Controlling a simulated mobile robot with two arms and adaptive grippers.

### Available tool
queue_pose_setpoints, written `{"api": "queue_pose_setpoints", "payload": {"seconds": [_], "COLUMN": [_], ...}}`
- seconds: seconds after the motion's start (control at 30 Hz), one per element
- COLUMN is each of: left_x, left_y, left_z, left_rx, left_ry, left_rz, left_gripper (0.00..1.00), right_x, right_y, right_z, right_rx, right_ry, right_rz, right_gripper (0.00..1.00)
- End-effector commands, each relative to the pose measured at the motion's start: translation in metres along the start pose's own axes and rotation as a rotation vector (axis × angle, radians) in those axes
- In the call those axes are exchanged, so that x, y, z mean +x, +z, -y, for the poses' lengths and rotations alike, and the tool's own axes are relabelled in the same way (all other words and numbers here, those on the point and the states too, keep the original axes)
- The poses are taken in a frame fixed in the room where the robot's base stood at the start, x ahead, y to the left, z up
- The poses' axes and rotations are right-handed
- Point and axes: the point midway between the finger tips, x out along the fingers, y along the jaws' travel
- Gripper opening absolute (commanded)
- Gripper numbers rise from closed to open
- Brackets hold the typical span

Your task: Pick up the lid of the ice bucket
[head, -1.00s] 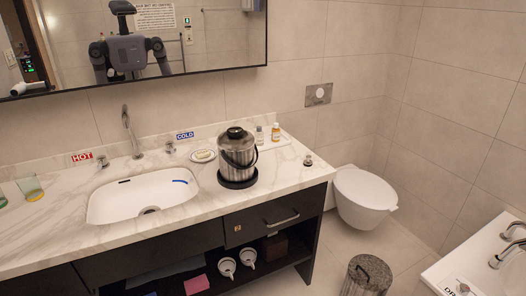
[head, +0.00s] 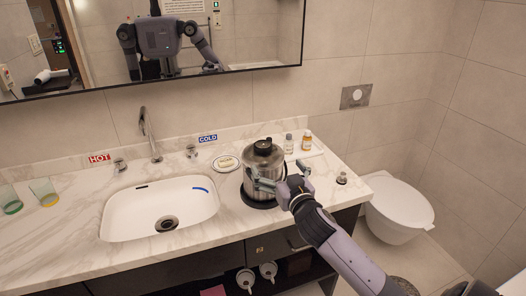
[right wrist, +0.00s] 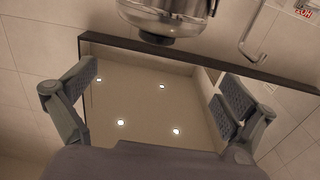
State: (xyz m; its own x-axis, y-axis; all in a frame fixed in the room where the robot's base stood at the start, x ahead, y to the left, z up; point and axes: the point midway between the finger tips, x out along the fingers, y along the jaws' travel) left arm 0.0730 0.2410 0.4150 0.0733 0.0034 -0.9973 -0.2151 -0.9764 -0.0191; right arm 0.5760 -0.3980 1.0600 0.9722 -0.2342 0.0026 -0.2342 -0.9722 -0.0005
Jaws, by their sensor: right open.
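The steel ice bucket (head: 259,186) stands upright on a round black base on the marble counter, right of the sink. Its shiny lid (head: 263,157), with a black knob on top, sits on the bucket. My right gripper (head: 281,176) reaches in from the right, at the bucket's front right side; its fingers are spread and empty, and cover part of the bucket. In the right wrist view the lid (right wrist: 168,26) shows upside down at the top edge, beyond and between the two open fingers (right wrist: 157,86). My left gripper is not in view.
A soap dish (head: 226,163) stands left of the bucket. Small bottles (head: 306,140) stand on a tray behind right. The sink (head: 160,209) and faucet (head: 150,135) are at left, with glasses (head: 44,192) beyond. A mirror (head: 180,45) hangs above.

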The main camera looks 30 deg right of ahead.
Motion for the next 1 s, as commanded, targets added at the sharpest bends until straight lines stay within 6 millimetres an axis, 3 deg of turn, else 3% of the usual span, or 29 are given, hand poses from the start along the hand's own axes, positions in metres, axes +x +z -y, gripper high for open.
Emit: {"api": "queue_pose_setpoints", "payload": {"seconds": [0.3, 0.63, 1.0], "left_x": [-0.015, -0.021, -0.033], "left_y": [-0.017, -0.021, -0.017], "left_z": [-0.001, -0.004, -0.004], "left_rx": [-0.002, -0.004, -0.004], "left_ry": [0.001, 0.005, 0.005], "left_rz": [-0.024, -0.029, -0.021], "left_gripper": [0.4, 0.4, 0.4], "right_x": [0.062, 0.085, 0.127], "right_y": [-0.002, -0.002, -0.001], "right_z": [-0.001, -0.002, -0.006], "right_rx": [-0.001, -0.001, 0.0], "right_ry": [0.001, 0.0, 0.0], "right_rz": [-0.001, 0.0, 0.001], "right_gripper": [1.0, 1.0, 1.0]}}
